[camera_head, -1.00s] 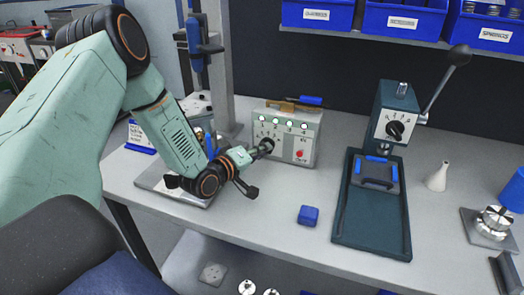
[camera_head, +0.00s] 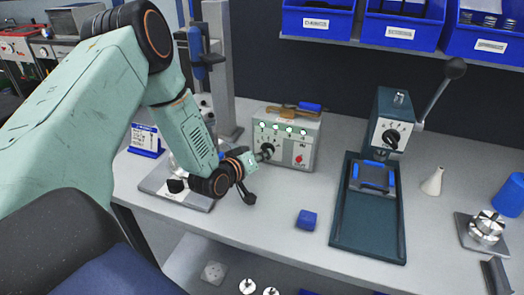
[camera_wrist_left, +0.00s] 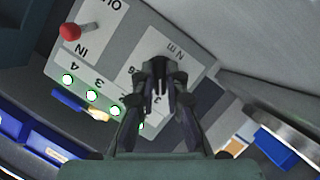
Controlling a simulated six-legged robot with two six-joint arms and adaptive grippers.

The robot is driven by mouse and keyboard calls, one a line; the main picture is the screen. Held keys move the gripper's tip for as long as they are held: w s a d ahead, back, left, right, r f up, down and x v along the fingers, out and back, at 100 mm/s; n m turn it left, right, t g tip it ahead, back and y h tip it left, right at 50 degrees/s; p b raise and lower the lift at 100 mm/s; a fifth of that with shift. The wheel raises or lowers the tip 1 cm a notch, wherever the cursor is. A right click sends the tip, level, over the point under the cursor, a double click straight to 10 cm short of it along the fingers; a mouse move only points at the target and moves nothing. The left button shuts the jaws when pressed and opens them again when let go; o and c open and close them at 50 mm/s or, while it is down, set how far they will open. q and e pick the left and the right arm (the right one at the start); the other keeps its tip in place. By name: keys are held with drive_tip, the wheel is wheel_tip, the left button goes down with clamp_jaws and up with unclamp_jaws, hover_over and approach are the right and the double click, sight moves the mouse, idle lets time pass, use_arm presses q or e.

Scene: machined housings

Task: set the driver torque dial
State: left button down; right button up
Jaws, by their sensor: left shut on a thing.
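The grey controller box (camera_head: 313,137) stands at the back of the bench, with a row of numbered lit green lamps and a red knob (camera_head: 299,159) on its front. My left gripper (camera_head: 261,156) reaches the left part of the front panel and is shut on the dark dial (camera_head: 268,149). In the left wrist view the fingers (camera_wrist_left: 157,76) come together over the panel and hide most of the dial, so its pointer cannot be read. The red knob (camera_wrist_left: 70,31) and the lamps show to the left there. My right gripper is not in view.
A press (camera_head: 394,115) with its own dial and lever stands over a dark green tray (camera_head: 365,235) on the right. A blue block (camera_head: 307,219) lies in front of the box. A driver (camera_head: 196,45) hangs on a post behind my arm. Blue bins (camera_head: 400,28) line the shelf above.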

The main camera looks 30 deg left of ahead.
use_arm(q)
drive_tip(key=m+p, duration=0.1)
drive_tip(key=m+y+p, duration=0.1)
drive_tip(key=m+g+y, duration=0.1)
drive_tip(key=m, duration=0.1)
drive_tip(key=shift+w+d+r+p, duration=0.1)
drive_tip(key=shift+w+r+p, duration=0.1)
drive_tip(key=shift+r+p, duration=0.15)
drive_tip(key=m+y+p, duration=0.1)
drive_tip(key=m+y, duration=0.1)
drive_tip(key=m, duration=0.1)
drive_tip(key=shift+d, duration=0.1)
drive_tip(key=shift+w+d+f+m+y, duration=0.1)
drive_tip(key=shift+f+m+y, duration=0.05)
drive_tip(key=shift+m+y, duration=1.05)
drive_tip(key=m+y+b, duration=0.1)
drive_tip(key=m+y, duration=0.1)
drive_tip(key=m, duration=0.1)
drive_tip(key=shift+m, duration=0.4)
drive_tip(key=c, duration=1.4)
unclamp_jaws()
drive_tip(key=shift+f, duration=0.15)
drive_tip(key=shift+d, duration=0.1)
